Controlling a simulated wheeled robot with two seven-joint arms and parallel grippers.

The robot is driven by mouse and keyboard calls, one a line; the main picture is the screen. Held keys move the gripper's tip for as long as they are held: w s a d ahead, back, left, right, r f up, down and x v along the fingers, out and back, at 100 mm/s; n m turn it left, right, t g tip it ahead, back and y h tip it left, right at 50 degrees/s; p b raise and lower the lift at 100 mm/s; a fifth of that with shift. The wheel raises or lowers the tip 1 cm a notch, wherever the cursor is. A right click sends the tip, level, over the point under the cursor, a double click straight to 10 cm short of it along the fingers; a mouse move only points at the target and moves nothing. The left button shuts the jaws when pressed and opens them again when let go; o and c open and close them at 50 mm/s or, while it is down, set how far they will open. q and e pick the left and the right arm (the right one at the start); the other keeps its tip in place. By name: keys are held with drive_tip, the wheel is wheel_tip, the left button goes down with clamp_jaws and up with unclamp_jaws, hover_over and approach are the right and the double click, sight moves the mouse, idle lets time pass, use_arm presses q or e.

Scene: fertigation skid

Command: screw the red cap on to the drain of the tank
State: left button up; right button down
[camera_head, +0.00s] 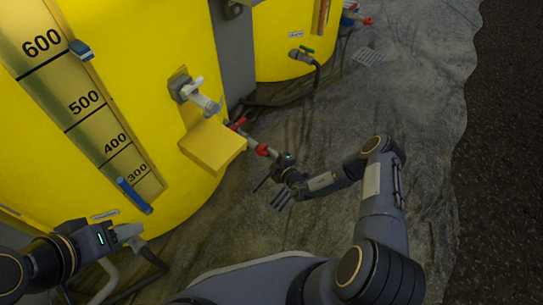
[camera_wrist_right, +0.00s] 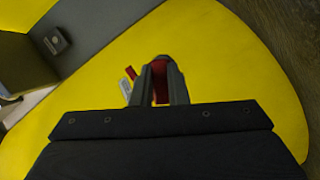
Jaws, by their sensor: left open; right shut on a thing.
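The large yellow tank (camera_head: 130,60) fills the left of the head view. Its drain (camera_head: 250,140) is a short grey pipe low on the side, with a red handle (camera_head: 238,123). The red cap (camera_head: 263,150) is at the drain's outer end, by my right gripper (camera_head: 272,155). In the right wrist view the gripper (camera_wrist_right: 160,68) is shut on the cap (camera_wrist_right: 160,88), which shows between the two fingers. I cannot tell whether the cap is seated on the drain. My left gripper (camera_head: 128,232) is open and empty near the tank's lower front.
A yellow ledge (camera_head: 212,145) juts out just left of the drain, below a grey valve (camera_head: 195,95). Wrinkled grey sheet ground (camera_head: 400,100) is clear at right.

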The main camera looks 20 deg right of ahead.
drive_tip(key=shift+w+a+b, duration=0.3)
drive_tip(key=shift+w+a, duration=0.05)
drive_tip(key=shift+w, duration=0.1)
idle(1.4)
